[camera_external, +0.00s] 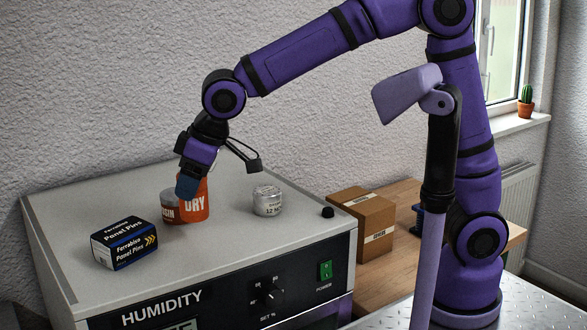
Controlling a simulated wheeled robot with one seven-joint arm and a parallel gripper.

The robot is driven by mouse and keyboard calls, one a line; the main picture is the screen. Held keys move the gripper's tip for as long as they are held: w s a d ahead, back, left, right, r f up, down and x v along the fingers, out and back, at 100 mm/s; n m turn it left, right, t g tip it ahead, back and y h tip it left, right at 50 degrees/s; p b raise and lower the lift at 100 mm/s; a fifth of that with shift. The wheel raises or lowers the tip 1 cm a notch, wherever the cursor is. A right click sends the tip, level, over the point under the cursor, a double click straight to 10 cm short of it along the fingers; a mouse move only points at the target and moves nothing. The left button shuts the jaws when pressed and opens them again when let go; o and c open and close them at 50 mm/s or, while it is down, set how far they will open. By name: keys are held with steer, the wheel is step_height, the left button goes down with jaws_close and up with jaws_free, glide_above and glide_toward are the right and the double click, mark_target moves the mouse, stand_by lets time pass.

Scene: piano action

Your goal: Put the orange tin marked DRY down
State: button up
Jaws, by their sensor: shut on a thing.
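The orange tin marked DRY (199,207) stands upright on, or just over, the pale top of the humidity cabinet (110,205). I cannot tell whether its base touches the top. My gripper (188,186) points down from above and is shut on the tin's upper left part. The blue fingers cover part of the tin's rim and side. A grey and red tin (170,212), with letters ending in "SIN", shows right beside it on the left. I cannot tell whether the two tins touch.
A dark blue Panel Pins box (124,243) sits at the front left of the cabinet top. The top between tin and jar is clear. A cardboard box (372,222) stands on the wooden table.

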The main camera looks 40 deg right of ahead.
steer(key=shift+s+d, duration=0.4)
steer(key=shift+s, duration=0.1)
steer(key=shift+r, duration=0.15)
